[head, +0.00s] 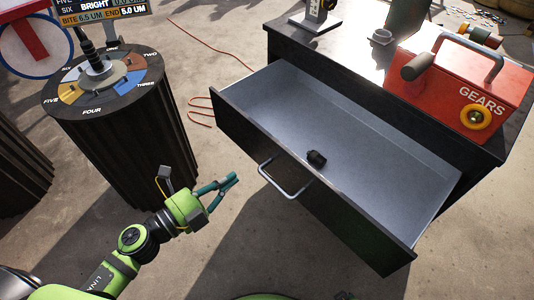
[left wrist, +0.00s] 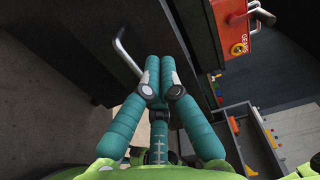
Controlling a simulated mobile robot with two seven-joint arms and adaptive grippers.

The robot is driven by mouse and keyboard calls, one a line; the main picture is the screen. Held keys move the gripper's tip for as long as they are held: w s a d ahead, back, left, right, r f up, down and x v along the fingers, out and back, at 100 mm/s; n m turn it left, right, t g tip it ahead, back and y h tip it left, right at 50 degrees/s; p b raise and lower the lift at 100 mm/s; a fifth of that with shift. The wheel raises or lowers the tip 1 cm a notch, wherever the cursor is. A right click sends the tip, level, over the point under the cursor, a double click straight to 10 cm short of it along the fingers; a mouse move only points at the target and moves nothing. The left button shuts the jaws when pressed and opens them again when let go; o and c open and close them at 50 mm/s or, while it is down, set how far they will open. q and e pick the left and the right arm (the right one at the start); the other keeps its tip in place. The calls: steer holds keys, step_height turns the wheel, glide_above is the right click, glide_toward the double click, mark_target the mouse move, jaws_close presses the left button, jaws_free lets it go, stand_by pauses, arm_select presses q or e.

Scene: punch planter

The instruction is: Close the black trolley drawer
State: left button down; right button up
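The black trolley (head: 315,52) stands at the upper right with its drawer (head: 340,215) pulled well out. A silver bar handle (head: 286,186) is on the drawer's front and also shows in the left wrist view (left wrist: 124,52). My left gripper (head: 236,178) is left of the handle in the head view, apart from it. Its teal fingers (left wrist: 159,62) lie together, with nothing seen between them. My right gripper is out of view.
A red GEARS box (head: 465,90) and a small stand (head: 318,15) are on the trolley top. A round black planter-like drum (head: 120,140) with a coloured dial stands at the left. An orange cable (head: 205,40) lies on the floor. Bare floor shows between drum and drawer.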

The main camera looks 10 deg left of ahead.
mark_target(275, 147)
arm_select(q)
steer(key=p+x, duration=0.1)
steer(key=x, duration=1.1)
steer(key=shift+p, duration=0.3)
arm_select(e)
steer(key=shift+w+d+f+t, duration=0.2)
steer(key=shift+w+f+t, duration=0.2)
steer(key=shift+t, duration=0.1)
